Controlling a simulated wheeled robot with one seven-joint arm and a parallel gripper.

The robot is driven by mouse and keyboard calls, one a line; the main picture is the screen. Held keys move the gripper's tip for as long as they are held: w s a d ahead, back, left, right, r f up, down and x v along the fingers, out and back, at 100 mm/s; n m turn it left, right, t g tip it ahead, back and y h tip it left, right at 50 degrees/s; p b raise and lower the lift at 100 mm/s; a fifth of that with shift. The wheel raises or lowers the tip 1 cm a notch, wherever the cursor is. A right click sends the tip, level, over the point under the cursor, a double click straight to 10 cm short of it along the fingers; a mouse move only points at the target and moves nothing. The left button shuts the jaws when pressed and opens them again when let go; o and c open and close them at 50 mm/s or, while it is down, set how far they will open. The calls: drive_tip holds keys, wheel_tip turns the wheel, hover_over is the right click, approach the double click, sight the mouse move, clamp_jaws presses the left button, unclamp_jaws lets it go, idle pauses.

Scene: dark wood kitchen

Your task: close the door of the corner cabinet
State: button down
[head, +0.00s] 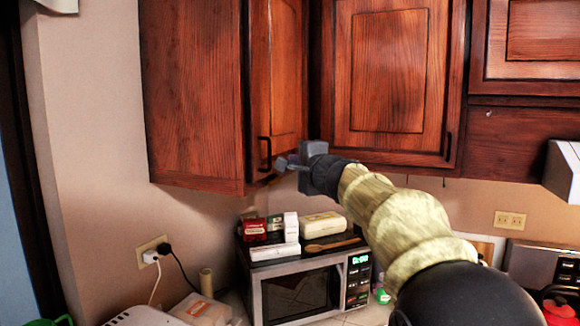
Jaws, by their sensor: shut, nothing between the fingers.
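The wooden corner cabinet (195,95) hangs at the upper left, its plain side panel towards me. Its narrow-looking door (285,75) is seen at a steep angle, with a black bar handle (265,154) low near its left edge. I see no clear gap at the door's edge, and cannot tell whether it is fully flush. My gripper (284,163) is shut and empty, just right of the handle's lower part at the door's bottom edge. I cannot tell whether it touches the door.
Another cabinet door (390,70) is to the right, flat in its frame. Below, a microwave (308,288) carries small boxes (275,226) and a wooden spoon (332,245). A range hood (564,170) juts out at right. Cords hang from the left wall outlet (152,250).

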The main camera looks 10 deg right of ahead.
drive_tip(key=a+b+v, duration=0.1)
drive_tip(key=b+v, duration=0.1)
drive_tip(key=v, duration=0.5)
drive_tip(key=shift+s, duration=0.2)
drive_tip(key=shift+d+f, duration=0.1)
drive_tip(key=shift+d, duration=0.05)
drive_tip(key=s+a+f+n+g+h, duration=0.1)
drive_tip(key=s+f+n+g, duration=0.2)
drive_tip(key=f, duration=1)
drive_tip(key=s+a+f+n+g, duration=0.2)
drive_tip(key=f+n+g, duration=0.15)
drive_tip(key=f, duration=0.95)
drive_tip(key=s+d+f+n+g+h, duration=0.1)
drive_tip(key=s+f+n+g+h, duration=0.2)
drive_tip(key=s+f+n+g, duration=0.5)
drive_tip(key=s+f+n, duration=0.1)
drive_tip(key=s+f, duration=1.1)
drive_tip(key=f, duration=0.2)
drive_tip(key=shift+d, duration=0.35)
